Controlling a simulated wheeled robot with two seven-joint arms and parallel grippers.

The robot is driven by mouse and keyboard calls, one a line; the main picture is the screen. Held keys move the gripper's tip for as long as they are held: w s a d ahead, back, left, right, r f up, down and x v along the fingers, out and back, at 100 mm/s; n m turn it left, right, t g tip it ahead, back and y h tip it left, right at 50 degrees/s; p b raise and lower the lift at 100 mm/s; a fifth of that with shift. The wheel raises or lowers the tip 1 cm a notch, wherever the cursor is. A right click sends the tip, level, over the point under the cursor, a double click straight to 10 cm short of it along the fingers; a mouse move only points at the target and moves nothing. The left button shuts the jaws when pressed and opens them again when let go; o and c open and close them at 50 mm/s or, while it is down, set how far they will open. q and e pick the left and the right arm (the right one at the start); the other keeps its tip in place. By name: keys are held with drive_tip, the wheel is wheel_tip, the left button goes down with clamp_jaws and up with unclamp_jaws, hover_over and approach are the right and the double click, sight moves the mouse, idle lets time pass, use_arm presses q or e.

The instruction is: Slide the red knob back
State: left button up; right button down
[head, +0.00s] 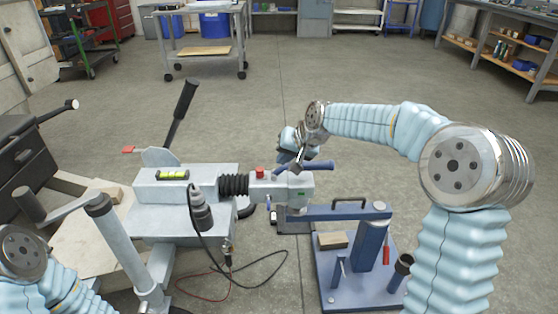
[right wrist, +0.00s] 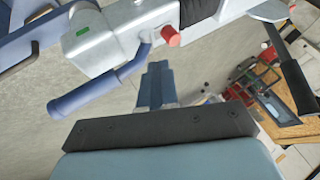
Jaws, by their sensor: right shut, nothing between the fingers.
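The red knob (head: 260,172) stands on top of the grey coupling head (head: 295,187), just right of the black bellows. In the right wrist view the red knob (right wrist: 170,37) sits beside the base of the blue handle (right wrist: 100,92). My right gripper (head: 299,165) is above the coupling head, to the right of the knob and close to the blue handle. In the right wrist view its fingers (right wrist: 155,72) are together and empty, apart from the knob and pointing toward it. My left gripper is out of view; only my left arm shows at the lower left.
A black lever (head: 182,110) rises behind the coupling, with a small red tab (head: 128,150) to its left. A crank post (head: 125,245) stands at the left front. A blue stand (head: 365,250) is under the coupling's right side. Open floor lies behind.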

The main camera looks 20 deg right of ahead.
sight(260, 170)
drive_tip(key=x, duration=0.8)
drive_tip(key=shift+w+f, duration=0.15)
drive_tip(key=shift+f, duration=0.05)
drive_tip(key=shift+w+a, duration=0.2)
drive_tip(key=shift+a, duration=0.55)
drive_tip(key=shift+w+a, duration=0.15)
drive_tip(key=shift+a, duration=0.55)
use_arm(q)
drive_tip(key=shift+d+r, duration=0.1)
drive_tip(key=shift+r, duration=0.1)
use_arm(e)
drive_tip(key=shift+r, duration=0.1)
